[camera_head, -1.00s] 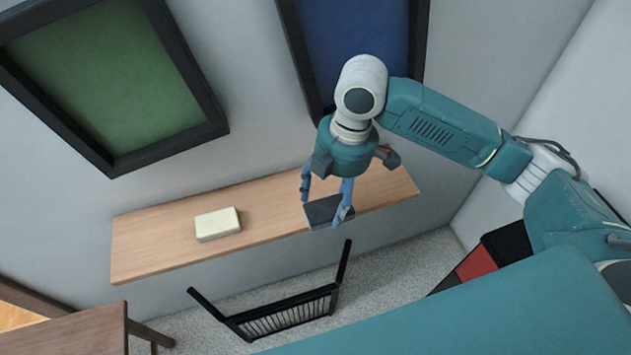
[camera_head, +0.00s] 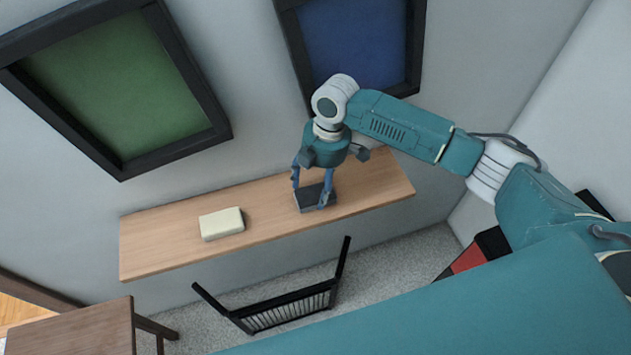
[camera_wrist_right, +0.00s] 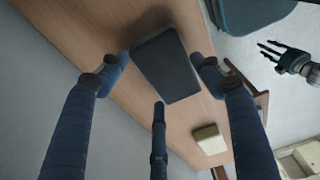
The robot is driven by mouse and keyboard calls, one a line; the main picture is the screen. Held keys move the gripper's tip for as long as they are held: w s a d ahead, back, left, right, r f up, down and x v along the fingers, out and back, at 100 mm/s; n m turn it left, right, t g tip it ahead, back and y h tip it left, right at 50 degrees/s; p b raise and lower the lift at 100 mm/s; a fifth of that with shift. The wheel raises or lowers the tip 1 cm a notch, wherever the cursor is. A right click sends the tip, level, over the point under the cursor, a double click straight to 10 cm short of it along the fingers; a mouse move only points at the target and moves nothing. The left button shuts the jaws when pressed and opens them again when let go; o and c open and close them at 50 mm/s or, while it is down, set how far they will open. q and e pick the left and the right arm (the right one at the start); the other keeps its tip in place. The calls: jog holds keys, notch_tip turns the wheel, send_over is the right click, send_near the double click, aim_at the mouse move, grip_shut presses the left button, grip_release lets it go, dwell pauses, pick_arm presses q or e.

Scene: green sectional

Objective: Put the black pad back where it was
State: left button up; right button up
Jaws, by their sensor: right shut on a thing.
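The black pad (camera_head: 309,203) is a flat dark block over the right half of the wooden shelf (camera_head: 268,212). My right gripper (camera_head: 312,193) is above it with its blue fingers shut on the pad. I cannot tell whether the pad touches the shelf. In the right wrist view the pad (camera_wrist_right: 166,70) lies between the fingers, its broad face showing. My left gripper (camera_wrist_right: 279,54) shows at the right of the wrist view, away from the pad, its fingers apart and empty. It is not in the head view.
A cream block (camera_head: 222,223) lies on the shelf left of the pad, with bare wood between. A black chair (camera_head: 285,307) stands below the shelf's front. Framed green (camera_head: 115,80) and blue (camera_head: 350,45) panels hang behind. A brown table (camera_head: 75,335) is lower left.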

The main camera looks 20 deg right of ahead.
aim_at(322, 188)
jog(key=shift+f, duration=0.1)
jog(key=o, duration=1)
jog(key=shift+o, duration=0.2)
notch_tip(322, 188, up, 12)
jog(key=d+b, duration=0.1)
jog(key=shift+d+b, duration=0.35)
jog(key=shift+s, duration=0.1)
